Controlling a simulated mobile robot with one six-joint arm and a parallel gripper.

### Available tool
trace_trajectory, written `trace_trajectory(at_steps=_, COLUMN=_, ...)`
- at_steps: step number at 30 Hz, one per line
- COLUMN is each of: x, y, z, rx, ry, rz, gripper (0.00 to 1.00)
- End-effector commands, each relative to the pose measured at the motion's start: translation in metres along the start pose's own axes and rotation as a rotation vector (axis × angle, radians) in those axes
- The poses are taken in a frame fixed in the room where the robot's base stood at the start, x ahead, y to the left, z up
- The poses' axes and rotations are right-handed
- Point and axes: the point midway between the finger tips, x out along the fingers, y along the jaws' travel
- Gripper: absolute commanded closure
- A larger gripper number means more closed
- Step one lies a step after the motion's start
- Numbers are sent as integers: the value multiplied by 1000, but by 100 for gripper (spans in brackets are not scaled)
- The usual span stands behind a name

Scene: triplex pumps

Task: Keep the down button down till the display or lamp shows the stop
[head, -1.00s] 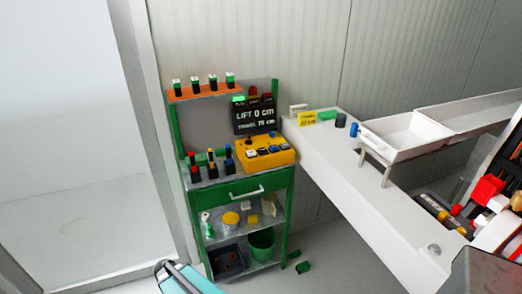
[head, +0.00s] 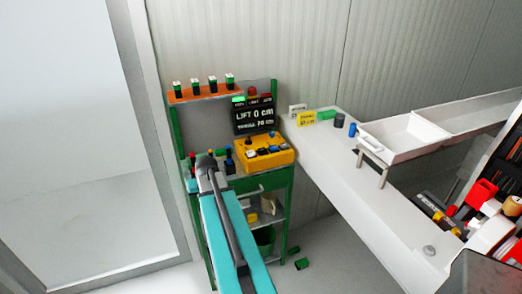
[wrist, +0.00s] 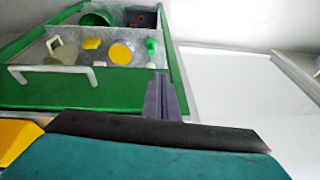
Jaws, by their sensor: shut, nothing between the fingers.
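The yellow control box (head: 279,158) stands on the green cart's top and carries several small buttons and knobs, among them blue, black and white ones. I cannot tell which is the down button. The display (head: 255,119) above it reads "LIFT 0 cm", with a second line that seems to read 70 cm. A green lamp (head: 238,99) above it looks lit; the red lamps beside it look dark. My gripper (head: 204,161) is shut and empty, left of the control box, apart from it. The wrist view shows its fingers (wrist: 162,97) and a yellow corner of the box (wrist: 17,138).
Several red- and blue-topped bottles stand on the cart top, partly behind my gripper. A drawer handle (wrist: 52,72) juts from the cart front. A white bench (head: 340,175) with a tray (head: 401,139) runs to the right.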

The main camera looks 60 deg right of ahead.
Motion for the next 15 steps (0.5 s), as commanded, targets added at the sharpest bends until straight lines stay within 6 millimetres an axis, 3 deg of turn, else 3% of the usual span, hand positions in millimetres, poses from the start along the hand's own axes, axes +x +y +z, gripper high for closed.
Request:
trace_trajectory(at_steps=1, x=-15, y=12, z=-17, rx=20, ry=29, rz=4, gripper=100)
trace_trajectory(at_steps=6, x=-60, y=47, z=-60, rx=75, ry=116, rz=15, gripper=100)
trace_trajectory(at_steps=15, x=-132, y=103, z=-113, rx=151, ry=242, rz=40, gripper=100)
